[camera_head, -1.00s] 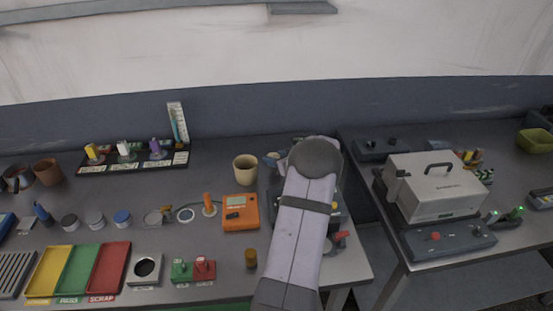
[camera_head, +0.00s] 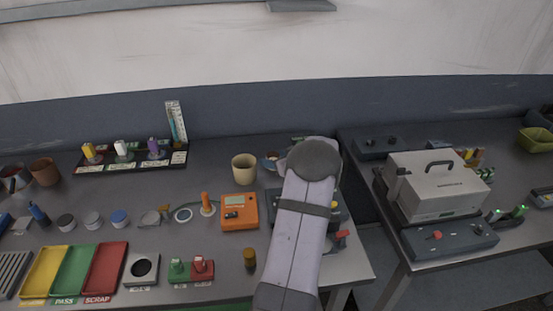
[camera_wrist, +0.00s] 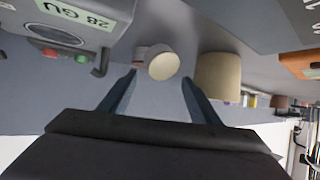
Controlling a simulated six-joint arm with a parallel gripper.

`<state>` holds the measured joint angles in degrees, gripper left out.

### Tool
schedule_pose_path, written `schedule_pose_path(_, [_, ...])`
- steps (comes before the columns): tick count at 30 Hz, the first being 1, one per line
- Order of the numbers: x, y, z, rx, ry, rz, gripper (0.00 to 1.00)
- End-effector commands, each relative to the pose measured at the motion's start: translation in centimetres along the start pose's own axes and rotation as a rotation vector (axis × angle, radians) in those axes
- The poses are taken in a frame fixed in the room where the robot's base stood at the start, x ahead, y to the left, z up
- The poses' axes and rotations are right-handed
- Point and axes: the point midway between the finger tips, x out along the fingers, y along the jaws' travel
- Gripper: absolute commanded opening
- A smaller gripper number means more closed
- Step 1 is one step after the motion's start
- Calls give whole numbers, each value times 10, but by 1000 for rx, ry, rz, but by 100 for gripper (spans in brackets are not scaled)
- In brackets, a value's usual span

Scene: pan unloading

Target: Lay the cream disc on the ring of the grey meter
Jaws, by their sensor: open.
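The cream disc (camera_wrist: 163,65) shows in the wrist view just beyond my fingertips, face towards the camera, beside a darker rounded part that I cannot make out. My gripper (camera_wrist: 159,82) is open, one finger on each side of the disc in the picture. I see no contact. In the head view my arm covers my gripper and much of the grey meter (camera_head: 335,213).
A cream cup (camera_wrist: 218,76) stands close beside one finger, also in the head view (camera_head: 244,169). An orange meter (camera_head: 239,212) lies left of my arm. A dark bottle (camera_head: 249,257) stands nearer the front edge. A gap separates the right table, which bears a large box (camera_head: 435,190).

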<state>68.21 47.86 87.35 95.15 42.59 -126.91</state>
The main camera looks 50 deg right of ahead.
Motion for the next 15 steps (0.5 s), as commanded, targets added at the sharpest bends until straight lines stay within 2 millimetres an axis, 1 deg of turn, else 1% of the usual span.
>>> schedule_pose_path(8, [-3,0,-5,2,-1,-1,57])
schedule_pose_path(14, [-8,0,-15,2,-1,-1,57])
schedule_pose_path(15, [-12,2,-8,0,2,3,57])
